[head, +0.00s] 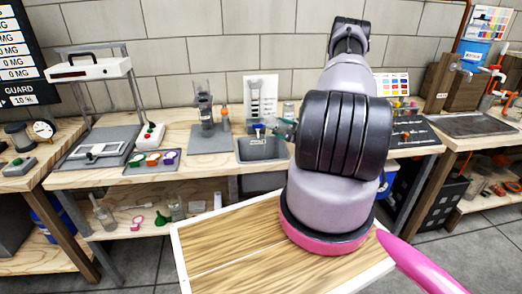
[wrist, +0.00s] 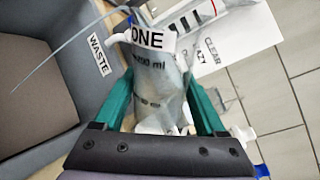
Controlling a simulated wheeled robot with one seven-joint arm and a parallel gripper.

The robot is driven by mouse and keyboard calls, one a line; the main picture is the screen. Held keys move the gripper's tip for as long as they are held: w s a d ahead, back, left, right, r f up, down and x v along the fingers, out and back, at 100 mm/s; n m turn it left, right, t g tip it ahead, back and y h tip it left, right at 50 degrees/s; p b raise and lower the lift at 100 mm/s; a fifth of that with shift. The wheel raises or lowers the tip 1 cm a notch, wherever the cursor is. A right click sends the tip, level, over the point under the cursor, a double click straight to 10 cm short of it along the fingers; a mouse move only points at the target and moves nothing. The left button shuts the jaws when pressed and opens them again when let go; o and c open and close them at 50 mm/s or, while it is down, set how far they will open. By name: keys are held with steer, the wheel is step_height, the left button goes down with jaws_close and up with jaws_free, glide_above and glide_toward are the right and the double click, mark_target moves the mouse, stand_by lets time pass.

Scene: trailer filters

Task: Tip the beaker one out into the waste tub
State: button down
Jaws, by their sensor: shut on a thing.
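Beaker one (wrist: 158,82), clear with a white ONE label and volume marks, is between the teal fingers of my gripper (wrist: 162,98) in the wrist view. My gripper is shut on it. The grey waste tub (wrist: 98,88), with its WASTE label, lies just left of the beaker in that view. In the head view the waste tub (head: 262,158) stands on the middle of the bench, and my gripper (head: 284,128) is at its right rear side, mostly behind my arm. I cannot tell the beaker's tilt or its contents.
A grey stand with a tall cylinder (head: 205,115) is left of the tub. A white printed card (head: 260,95) stands behind it. A tray of coloured cups (head: 152,160) is farther left. A dark board with small knobs (head: 410,132) is at the right.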

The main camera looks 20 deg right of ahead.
steer(key=shift+d+f+n+h+p, duration=0.1)
steer(key=shift+f+n+h+p, duration=0.1)
steer(key=shift+n, duration=0.65)
steer(key=shift+f+n+h+p, duration=0.1)
steer(key=shift+f+n+p, duration=0.05)
steer(key=shift+n, duration=0.7)
stand_by(1.7)
steer(key=shift+s+a+f+n+p, duration=0.15)
steer(key=shift+a+n+p, duration=0.2)
steer(key=shift+a+n, duration=0.5)
stand_by(1.2)
steer(key=shift+a+r+n, duration=0.15)
steer(key=shift+r+n, duration=0.4)
steer(key=shift+n, duration=0.1)
stand_by(1.1)
steer(key=shift+a+f+n+h, duration=0.15)
steer(key=shift+n+h, duration=0.15)
steer(key=shift+n, duration=0.2)
